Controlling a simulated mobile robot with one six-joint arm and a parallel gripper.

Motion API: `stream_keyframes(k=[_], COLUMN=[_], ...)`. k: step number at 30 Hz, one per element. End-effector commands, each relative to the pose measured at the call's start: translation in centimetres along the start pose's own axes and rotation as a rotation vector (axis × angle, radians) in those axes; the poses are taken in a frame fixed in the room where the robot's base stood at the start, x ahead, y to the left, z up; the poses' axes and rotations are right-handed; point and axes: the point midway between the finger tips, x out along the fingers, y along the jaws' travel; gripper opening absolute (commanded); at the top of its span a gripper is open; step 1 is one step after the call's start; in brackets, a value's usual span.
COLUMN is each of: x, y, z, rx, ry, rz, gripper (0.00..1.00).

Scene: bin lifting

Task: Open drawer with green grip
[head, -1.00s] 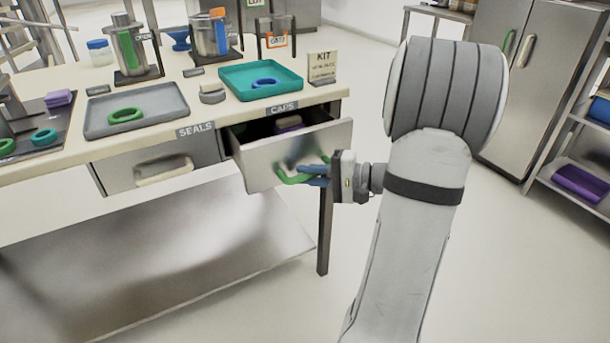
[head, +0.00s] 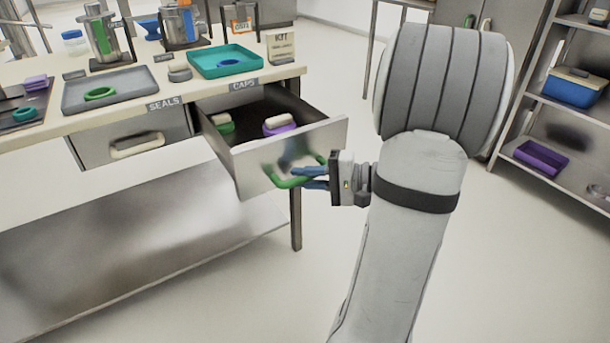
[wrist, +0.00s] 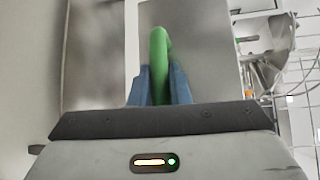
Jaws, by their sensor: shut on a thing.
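The drawer (head: 258,165) under the CAPS label stands well out from the table, its inside showing. Its green grip (head: 291,183) is a curved handle on the metal front. My gripper (head: 312,177), with blue fingers, is shut on the green grip. In the wrist view the green grip (wrist: 159,62) stands between the two blue fingers (wrist: 160,88), against the grey drawer front (wrist: 205,50). Inside the drawer lie a green item with a pale top (head: 223,124) and a purple item with a pale top (head: 279,124).
A second drawer (head: 110,147) with a pale grip is shut under the SEALS label. On the tabletop are a grey tray (head: 140,96), a teal tray (head: 210,69) and metal canisters. A shelf unit (head: 535,100) stands at the right. The floor between is clear.

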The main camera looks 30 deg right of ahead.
Motion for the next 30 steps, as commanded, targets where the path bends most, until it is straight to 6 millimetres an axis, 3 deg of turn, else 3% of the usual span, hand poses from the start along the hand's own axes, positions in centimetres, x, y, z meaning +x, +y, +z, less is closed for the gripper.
stream_keyframes(k=[8,9,17,25,30], x=[-0.1,-0.1,0.0,-0.2,-2.3], y=[0.0,0.0,0.0,0.0,-0.2], z=[-0.1,-0.1,0.0,0.0,-0.1], rx=[-0.001,-0.001,0.000,0.000,0.002], ry=[0.003,0.003,0.001,0.001,0.004], rz=[0.000,0.000,0.000,0.000,-0.001], gripper=[0.00,0.17,0.38,0.38,0.38])
